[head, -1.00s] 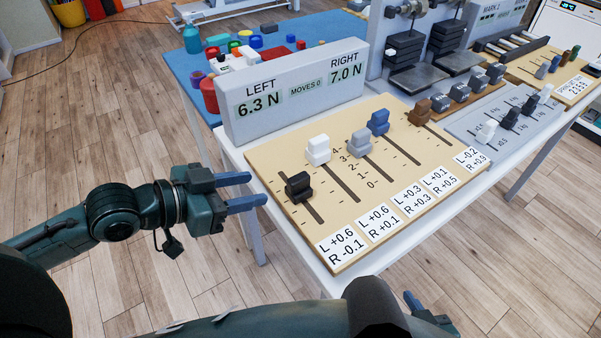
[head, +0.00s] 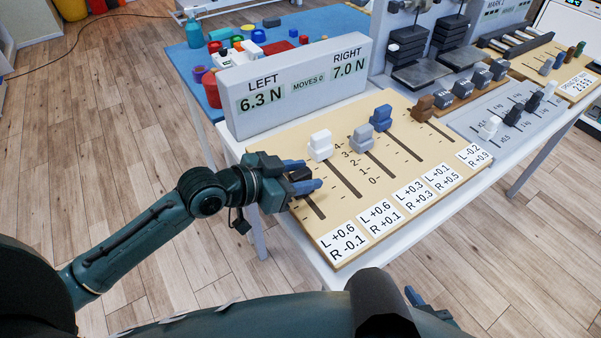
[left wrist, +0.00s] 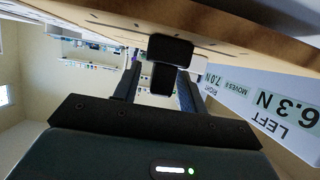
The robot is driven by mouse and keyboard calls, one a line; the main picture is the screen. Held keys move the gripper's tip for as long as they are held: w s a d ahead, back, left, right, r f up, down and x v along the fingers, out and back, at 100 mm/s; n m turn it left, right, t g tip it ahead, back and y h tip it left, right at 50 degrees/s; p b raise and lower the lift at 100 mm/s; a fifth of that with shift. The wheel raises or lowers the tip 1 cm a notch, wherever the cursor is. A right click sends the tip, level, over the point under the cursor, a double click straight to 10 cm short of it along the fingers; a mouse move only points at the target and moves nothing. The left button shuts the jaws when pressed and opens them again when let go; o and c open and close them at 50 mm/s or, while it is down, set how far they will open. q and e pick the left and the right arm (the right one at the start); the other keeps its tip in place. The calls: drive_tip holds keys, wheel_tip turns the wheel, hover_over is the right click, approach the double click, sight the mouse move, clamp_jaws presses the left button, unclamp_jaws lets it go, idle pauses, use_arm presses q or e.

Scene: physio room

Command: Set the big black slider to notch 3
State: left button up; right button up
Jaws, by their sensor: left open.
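The big black slider (head: 300,174) sits on the leftmost track of the tan board (head: 330,205), near the upper part of its slot. My left gripper (head: 308,175) is open, with its blue fingers on either side of the black knob, which they partly hide in the head view. In the left wrist view the black slider (left wrist: 162,76) shows between the two fingers (left wrist: 160,88); I cannot tell whether they touch it. Marks 0 to 4 are printed between tracks farther right. A part of my right gripper (head: 425,303) shows at the bottom; its jaw state is unclear.
White (head: 320,146), grey (head: 362,138), blue (head: 382,118) and brown (head: 423,107) sliders stand on the other tracks. A display box (head: 296,85) stands behind the board, reading LEFT 6.3 N and RIGHT 7.0 N. The floor left of the table is clear.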

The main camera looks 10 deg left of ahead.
use_arm(q)
drive_tip(key=shift+c, duration=0.3)
clamp_jaws()
drive_tip(key=shift+w+a+b, duration=0.3)
drive_tip(key=shift+w+a, duration=0.85)
drive_tip(key=shift+d, duration=0.1)
drive_tip(key=shift+o, duration=0.3)
unclamp_jaws()
drive_tip(key=shift+s, duration=0.1)
